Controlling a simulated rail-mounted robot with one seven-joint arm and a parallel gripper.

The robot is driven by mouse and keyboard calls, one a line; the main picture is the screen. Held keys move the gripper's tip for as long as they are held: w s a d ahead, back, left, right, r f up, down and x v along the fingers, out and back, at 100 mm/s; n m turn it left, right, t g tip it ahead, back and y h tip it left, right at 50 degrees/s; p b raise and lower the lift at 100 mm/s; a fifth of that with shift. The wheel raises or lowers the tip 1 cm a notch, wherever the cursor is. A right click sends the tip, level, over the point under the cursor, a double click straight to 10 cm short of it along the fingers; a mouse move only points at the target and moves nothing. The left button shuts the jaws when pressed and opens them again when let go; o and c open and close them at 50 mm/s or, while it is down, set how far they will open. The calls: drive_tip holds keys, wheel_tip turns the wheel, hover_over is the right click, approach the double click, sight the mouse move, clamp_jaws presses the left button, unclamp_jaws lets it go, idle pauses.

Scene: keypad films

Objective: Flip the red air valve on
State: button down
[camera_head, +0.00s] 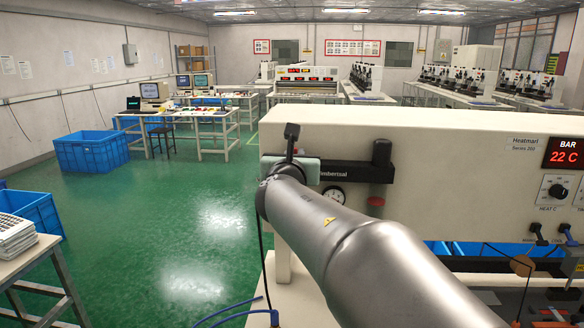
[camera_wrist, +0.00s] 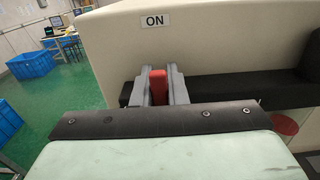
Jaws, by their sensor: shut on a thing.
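The red air valve (camera_wrist: 158,90) shows in the wrist view as a small upright red lever in front of a black bar on the cream machine panel. My gripper (camera_wrist: 159,79) has one grey finger on each side of it and is shut on it. An "ON" label (camera_wrist: 155,20) is on the panel above the lever. The lower part of the lever is hidden behind my gripper's body. In the head view the lever is hidden by my arm and hand, beside the black fitting (camera_head: 381,158) on the machine.
The cream machine (camera_head: 455,150) has a pressure gauge (camera_head: 334,194), a red disc (camera_head: 375,201), a red "22 C" display (camera_head: 564,154) and a heat knob (camera_head: 557,191). Blue crates (camera_head: 91,150) stand on the open green floor at left. A table with stacked trays (camera_head: 16,236) is at lower left.

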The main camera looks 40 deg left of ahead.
drive_tip(key=c, duration=1.4)
unclamp_jaws()
drive_tip(key=shift+c, duration=0.2)
drive_tip(key=shift+s, duration=0.1)
drive_tip(key=b+v, duration=0.4)
drive_tip(key=v, duration=1.3)
drive_tip(key=shift+s, duration=0.15)
drive_tip(key=shift+d, duration=0.1)
